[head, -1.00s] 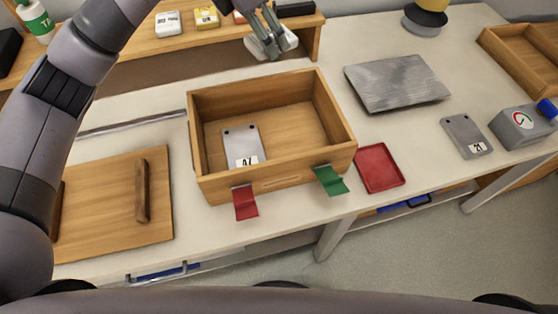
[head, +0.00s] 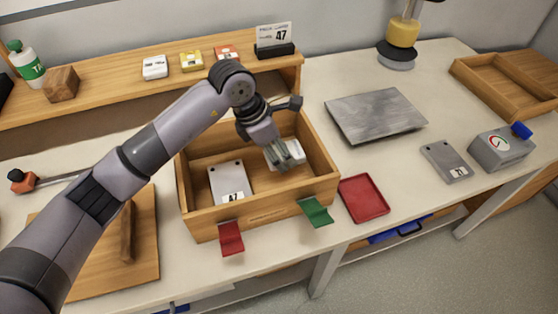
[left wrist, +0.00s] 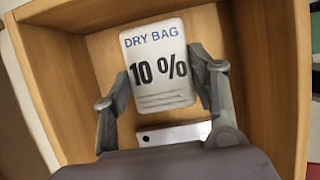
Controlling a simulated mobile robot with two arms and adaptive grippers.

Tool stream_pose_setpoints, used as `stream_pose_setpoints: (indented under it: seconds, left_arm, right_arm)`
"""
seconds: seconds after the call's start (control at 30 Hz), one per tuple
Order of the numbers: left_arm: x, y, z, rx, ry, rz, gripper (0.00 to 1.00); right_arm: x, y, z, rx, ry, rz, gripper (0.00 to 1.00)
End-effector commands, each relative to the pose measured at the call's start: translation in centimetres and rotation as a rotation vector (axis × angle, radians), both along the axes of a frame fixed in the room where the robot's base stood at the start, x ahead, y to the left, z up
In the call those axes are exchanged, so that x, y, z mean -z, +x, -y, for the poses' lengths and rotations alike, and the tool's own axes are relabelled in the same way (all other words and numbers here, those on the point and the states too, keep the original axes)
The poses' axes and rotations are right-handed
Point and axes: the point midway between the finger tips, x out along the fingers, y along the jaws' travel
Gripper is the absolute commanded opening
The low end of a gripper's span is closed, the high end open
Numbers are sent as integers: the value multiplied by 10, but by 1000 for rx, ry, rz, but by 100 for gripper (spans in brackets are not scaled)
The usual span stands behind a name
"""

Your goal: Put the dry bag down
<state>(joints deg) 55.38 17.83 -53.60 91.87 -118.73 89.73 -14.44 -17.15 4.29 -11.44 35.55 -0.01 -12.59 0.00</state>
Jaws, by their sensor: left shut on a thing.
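The dry bag (left wrist: 158,65), a white packet marked "DRY BAG 10 %", is between the fingers of my left gripper (left wrist: 160,100) in the left wrist view. The gripper is shut on it. In the head view, my left gripper (head: 277,158) reaches down into the wooden box (head: 262,212), and the white dry bag (head: 291,155) shows at its fingertips in the right half of the box. I cannot tell whether the bag touches the box floor. My right gripper is not in view.
A grey plate marked 47 (head: 229,182) lies in the box's left half. Red (head: 231,238) and green (head: 316,211) tabs hang on its front. A red tray (head: 363,198) lies to the right, a grey slab (head: 375,115) behind. A shelf (head: 120,88) stands behind the box.

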Motion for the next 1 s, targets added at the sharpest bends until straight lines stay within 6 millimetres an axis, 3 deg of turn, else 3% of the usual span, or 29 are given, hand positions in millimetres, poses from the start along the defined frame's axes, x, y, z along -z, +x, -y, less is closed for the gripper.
stream_pose_setpoints:
  seconds: [0.23, 0.47, 0.83, 0.87, 1.0]
  left_arm:
    - [19, 0, 0, -1, -1, -2, 26]
    - [51, 0, 0, 0, -1, -2, 26]
    - [57, 0, 0, 0, -1, 1, 26]
    - [57, 0, 0, 0, 0, 0, 54]
    - [56, 0, 0, 0, 0, 0, 63]
  right_arm:
    - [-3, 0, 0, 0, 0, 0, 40]
    - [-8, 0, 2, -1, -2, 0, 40]
    - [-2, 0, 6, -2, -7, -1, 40]
    - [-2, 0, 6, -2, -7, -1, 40]
    - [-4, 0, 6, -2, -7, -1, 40]
